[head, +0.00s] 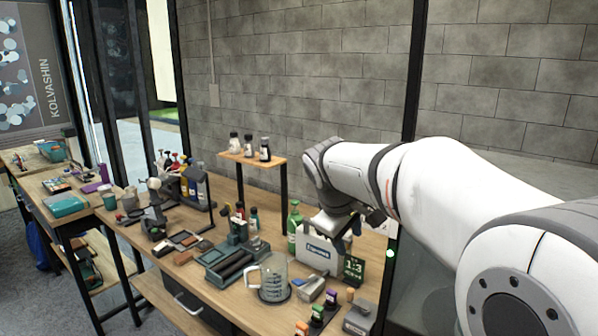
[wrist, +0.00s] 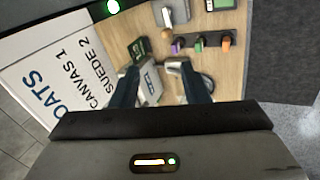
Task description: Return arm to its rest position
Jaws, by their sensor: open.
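My gripper (wrist: 163,88) shows in the wrist view with its two dark fingers apart and nothing between them. In the head view my white arm comes in from the right, and its end hangs over the right part of the wooden workbench (head: 215,287). The gripper there is close to a white box (head: 318,255) with a dark label; I cannot tell from this view whether they touch. In the wrist view a box (wrist: 150,82) and a dark green card (wrist: 139,48) lie beyond the fingers.
A large white lettered sign (wrist: 62,75) fills the left of the wrist view.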

